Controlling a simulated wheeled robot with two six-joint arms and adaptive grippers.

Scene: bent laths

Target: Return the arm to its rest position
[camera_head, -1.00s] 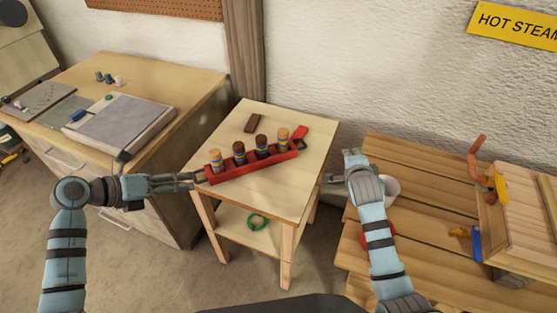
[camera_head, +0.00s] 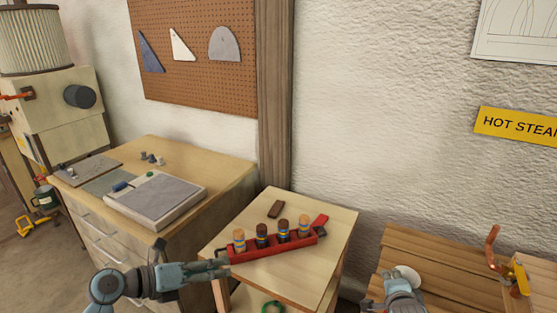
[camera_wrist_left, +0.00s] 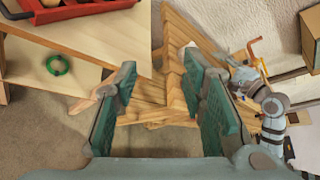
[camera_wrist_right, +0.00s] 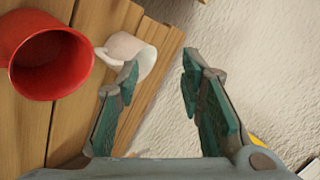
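My left gripper (camera_head: 222,268) extends from the left, by the left end of a red rack (camera_head: 272,249) in the head view. In the left wrist view the gripper (camera_wrist_left: 160,78) is open, with nothing between its fingers. The rack (camera_wrist_left: 65,12) shows at the top left there, apart from the fingers. My right gripper is low at the right in the head view, its fingers partly cut off by the bottom edge. In the right wrist view it (camera_wrist_right: 162,75) is open and empty, with a white mug (camera_wrist_right: 131,55) beside its left finger.
The rack holds several banded wooden pegs and stands on a small table (camera_head: 335,222), with a dark block (camera_head: 275,209) behind. A red cup (camera_wrist_right: 45,58) stands near the mug on a slatted bench (camera_head: 440,262). A drawer cabinet (camera_head: 215,175) is at the left. A green ring (camera_wrist_left: 58,65) lies lower down.

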